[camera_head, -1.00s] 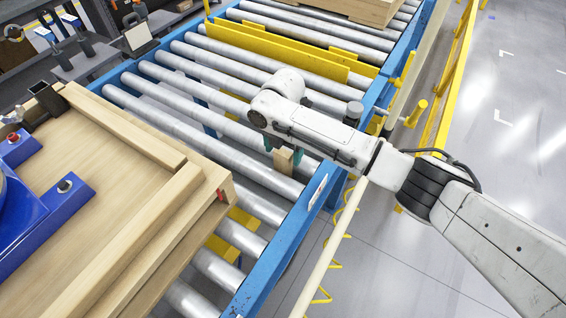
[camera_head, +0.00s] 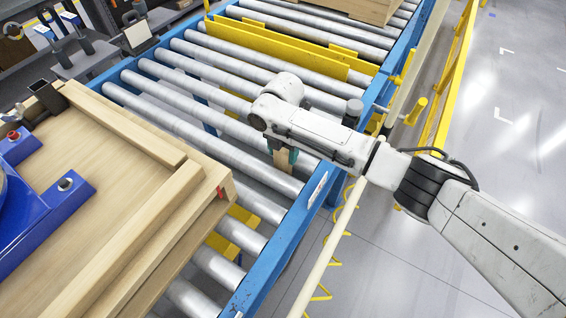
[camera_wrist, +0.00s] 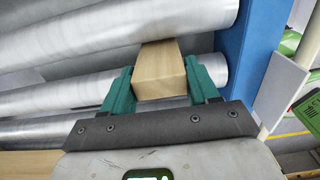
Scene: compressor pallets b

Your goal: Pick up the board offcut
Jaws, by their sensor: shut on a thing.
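The board offcut (camera_wrist: 158,69) is a small light-wood block. In the wrist view it sits between the two green fingers of my gripper (camera_wrist: 161,88), which are shut on it. Behind it are the metal rollers (camera_wrist: 60,93). In the head view the offcut (camera_head: 283,160) shows only as a small piece of wood under my wrist, over the rollers near the blue side rail, with my gripper (camera_head: 282,156) around it. My arm hides much of it there. I cannot tell whether it touches the rollers.
A wooden pallet (camera_head: 165,235) carrying blue machinery (camera_head: 45,205) stands on the rollers at left. A blue rail (camera_head: 285,245) edges the conveyor. A yellow barrier plate (camera_head: 275,50) crosses the rollers farther back. Another pallet (camera_head: 365,8) is at the top. Open floor (camera_head: 440,265) lies at right.

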